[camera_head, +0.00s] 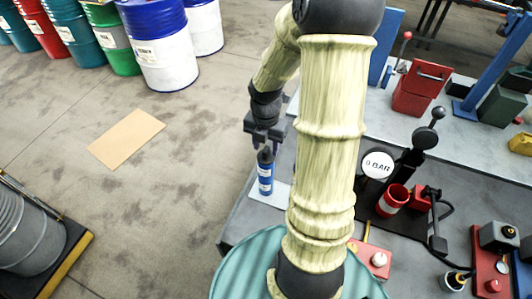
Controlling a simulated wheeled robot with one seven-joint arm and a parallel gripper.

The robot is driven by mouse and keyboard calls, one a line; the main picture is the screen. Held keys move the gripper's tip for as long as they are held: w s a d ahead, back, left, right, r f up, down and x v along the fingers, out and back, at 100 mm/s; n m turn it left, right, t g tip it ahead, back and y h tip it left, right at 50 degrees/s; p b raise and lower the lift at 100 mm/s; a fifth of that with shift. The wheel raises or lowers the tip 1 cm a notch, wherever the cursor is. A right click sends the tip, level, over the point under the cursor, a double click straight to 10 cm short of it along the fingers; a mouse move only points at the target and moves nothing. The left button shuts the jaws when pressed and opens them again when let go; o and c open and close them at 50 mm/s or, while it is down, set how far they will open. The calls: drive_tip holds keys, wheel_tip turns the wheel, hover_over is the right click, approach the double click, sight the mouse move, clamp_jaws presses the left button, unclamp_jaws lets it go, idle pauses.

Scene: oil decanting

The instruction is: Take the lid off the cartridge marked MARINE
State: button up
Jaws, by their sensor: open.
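A blue cartridge (265,181) with a white label band stands upright on a pale mat (281,196) near the bench's left edge. The print on its label is too small to read, so I cannot tell whether it says MARINE. A dark lid (265,156) sits on its top. My gripper (266,143) is open and points down just above the lid. Its fingers appear to be on either side of the lid's top. I cannot tell whether they touch it.
A red and white container (393,200) stands right of my arm near a gauge (378,165) marked "0 BAR". A red box (421,86) sits farther back on the bench. Drums (160,45) stand on the floor at upper left. The floor left of the bench is mostly clear.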

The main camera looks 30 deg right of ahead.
wheel_tip(320, 180, down, 2)
drive_tip(key=shift+f, duration=0.15)
idle(0.4)
clamp_jaws()
